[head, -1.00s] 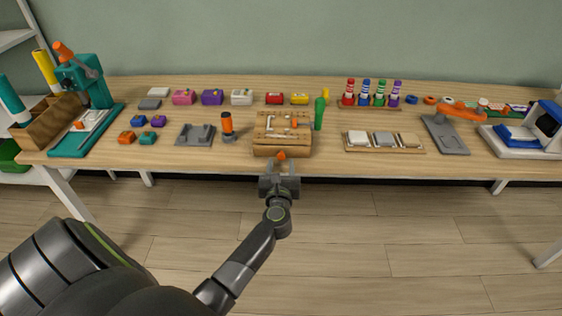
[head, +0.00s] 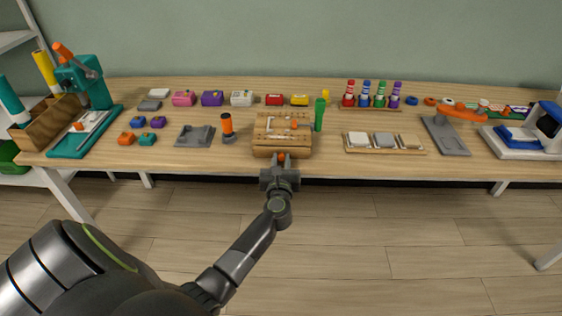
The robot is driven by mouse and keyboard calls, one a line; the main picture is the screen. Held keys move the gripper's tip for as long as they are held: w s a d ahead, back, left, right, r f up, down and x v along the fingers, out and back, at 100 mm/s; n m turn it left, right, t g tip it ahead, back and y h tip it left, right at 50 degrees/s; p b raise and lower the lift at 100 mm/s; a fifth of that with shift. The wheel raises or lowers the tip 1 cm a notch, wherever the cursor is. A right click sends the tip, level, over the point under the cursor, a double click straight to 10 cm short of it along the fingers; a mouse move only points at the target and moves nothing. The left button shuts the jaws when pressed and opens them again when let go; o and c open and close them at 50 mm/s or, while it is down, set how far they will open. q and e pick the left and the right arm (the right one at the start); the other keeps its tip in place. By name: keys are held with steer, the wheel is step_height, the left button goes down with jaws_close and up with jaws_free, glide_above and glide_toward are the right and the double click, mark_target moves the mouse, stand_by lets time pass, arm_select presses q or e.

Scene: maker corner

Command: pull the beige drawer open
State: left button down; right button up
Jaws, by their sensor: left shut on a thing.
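The beige drawer (head: 262,152) is the front of a small wooden box (head: 262,136) at the table's front edge, a little right of the middle. Its front looks flush with the box, so it appears closed. An orange knob (head: 281,156) sits on its front. My left gripper (head: 281,160) comes up from below and is shut on this knob, its fingers on both sides of it. The fingers partly hide the knob and the drawer front. My right gripper is not in view.
An orange-topped grey cylinder (head: 227,127) and a grey holder (head: 195,136) stand left of the box. A green tool (head: 319,114) stands close on its right, then a wooden tray of tiles (head: 412,149). The space in front of the table is clear.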

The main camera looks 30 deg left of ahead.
arm_select(q)
steer(key=p+v, duration=0.1)
steer(key=v, duration=1.1)
steer(key=c, duration=1.2)
jaws_free()
steer(key=shift+a, duration=0.1)
